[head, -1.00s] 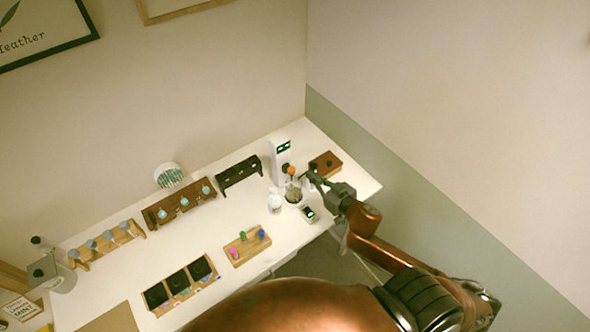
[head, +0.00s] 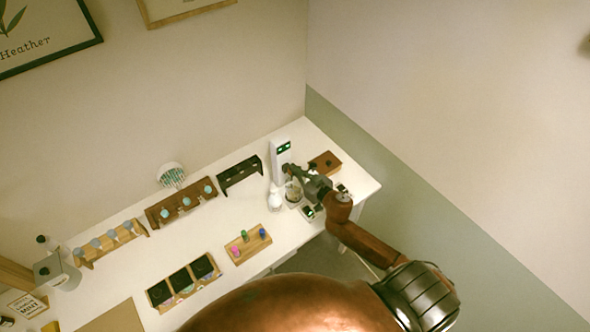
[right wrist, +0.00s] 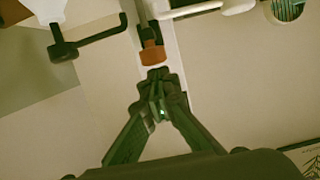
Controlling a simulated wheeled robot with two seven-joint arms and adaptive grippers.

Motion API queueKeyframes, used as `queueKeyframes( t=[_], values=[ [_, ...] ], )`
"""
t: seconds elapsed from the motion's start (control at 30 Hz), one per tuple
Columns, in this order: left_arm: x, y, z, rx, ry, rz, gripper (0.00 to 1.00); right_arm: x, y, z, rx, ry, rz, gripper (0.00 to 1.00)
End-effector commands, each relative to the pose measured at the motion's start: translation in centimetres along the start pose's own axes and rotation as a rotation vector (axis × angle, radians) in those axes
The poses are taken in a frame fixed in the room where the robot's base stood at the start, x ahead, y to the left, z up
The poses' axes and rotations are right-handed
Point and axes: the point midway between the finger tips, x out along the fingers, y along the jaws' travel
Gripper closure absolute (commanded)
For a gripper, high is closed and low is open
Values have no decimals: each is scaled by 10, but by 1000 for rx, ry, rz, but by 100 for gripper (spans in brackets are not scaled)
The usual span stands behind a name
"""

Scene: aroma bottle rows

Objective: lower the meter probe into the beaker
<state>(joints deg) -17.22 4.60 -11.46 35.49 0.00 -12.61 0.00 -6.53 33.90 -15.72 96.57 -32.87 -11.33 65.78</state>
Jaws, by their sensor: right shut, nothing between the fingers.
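The meter (head: 281,151) is a white upright column with a dark green display, at the back right of the white table. The glass beaker (head: 293,191) stands in front of it with something pale brown inside. My right gripper (head: 290,170) is beside the column, above the beaker. In the right wrist view its fingers (right wrist: 160,73) are together and empty. Their tips are just below an orange-brown knob (right wrist: 151,52) by the column; I cannot tell whether they touch. The gripper hides that knob in the head view. The probe itself cannot be made out. My left gripper is out of view.
A white bottle (head: 275,200) stands left of the beaker. A small device with a green display (head: 308,212) is in front. A brown wooden box (head: 325,164) is behind my gripper. A dark rack (head: 238,173) and a peg tray (head: 248,244) are to the left.

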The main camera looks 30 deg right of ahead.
Motion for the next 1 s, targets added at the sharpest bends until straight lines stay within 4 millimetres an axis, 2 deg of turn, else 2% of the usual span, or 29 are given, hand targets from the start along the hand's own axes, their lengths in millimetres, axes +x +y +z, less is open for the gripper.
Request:
queueKeyframes(
  t=[0.33, 0.63, 1.0],
  values=[
    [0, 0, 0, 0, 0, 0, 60, 0, 0, 2, 1, 0, 0, 100],
    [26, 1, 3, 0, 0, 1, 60, 9, 0, 38, 3, -1, 1, 100],
    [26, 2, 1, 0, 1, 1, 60, 9, 0, 44, 2, -6, 1, 100]
  ],
)
